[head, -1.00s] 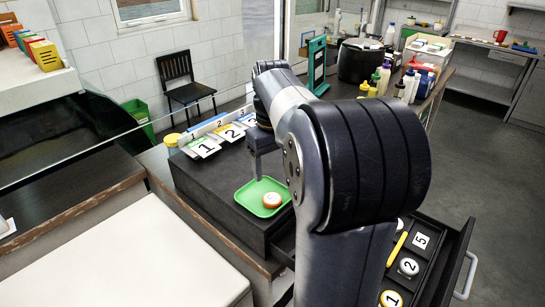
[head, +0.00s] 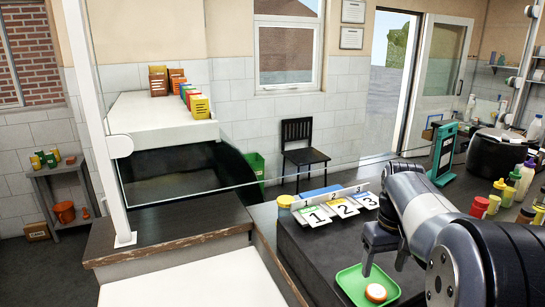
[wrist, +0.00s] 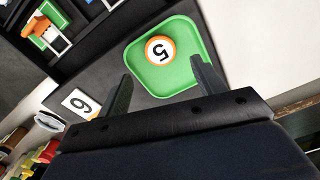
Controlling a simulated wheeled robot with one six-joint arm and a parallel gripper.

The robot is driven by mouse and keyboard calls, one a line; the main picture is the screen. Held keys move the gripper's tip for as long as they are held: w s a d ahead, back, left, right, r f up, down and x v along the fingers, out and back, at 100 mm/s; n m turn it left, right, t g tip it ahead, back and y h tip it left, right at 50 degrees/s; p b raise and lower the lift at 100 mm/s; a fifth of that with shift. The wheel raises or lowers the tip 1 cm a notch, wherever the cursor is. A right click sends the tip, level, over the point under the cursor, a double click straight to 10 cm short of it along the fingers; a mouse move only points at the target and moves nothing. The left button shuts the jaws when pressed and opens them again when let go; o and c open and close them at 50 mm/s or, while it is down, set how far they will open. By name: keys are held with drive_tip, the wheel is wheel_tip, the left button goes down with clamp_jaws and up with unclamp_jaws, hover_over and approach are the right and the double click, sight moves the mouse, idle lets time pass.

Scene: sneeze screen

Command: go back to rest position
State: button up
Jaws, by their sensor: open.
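My gripper (head: 384,258) is open and empty, with its fingers pointing down above the dark counter block. In the wrist view, my gripper (wrist: 158,85) shows two spread fingers with a gap between them. The green tray (head: 350,277) lies below and beside the fingers, and it also shows in the wrist view (wrist: 180,81). A round orange-rimmed piece (head: 376,292) lies in the tray, apart from the fingers. In the wrist view, this piece (wrist: 161,50) bears a number 5. My arm covers the right part of the head view.
A clear screen (head: 175,165) stands at the left. Several bottles (head: 524,178) and a black pot (head: 490,151) stand at the right. A black chair (head: 299,150) is by the wall.

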sight(377, 291)
wheel_tip(377, 291, down, 7)
drive_tip(key=shift+r, duration=1.45)
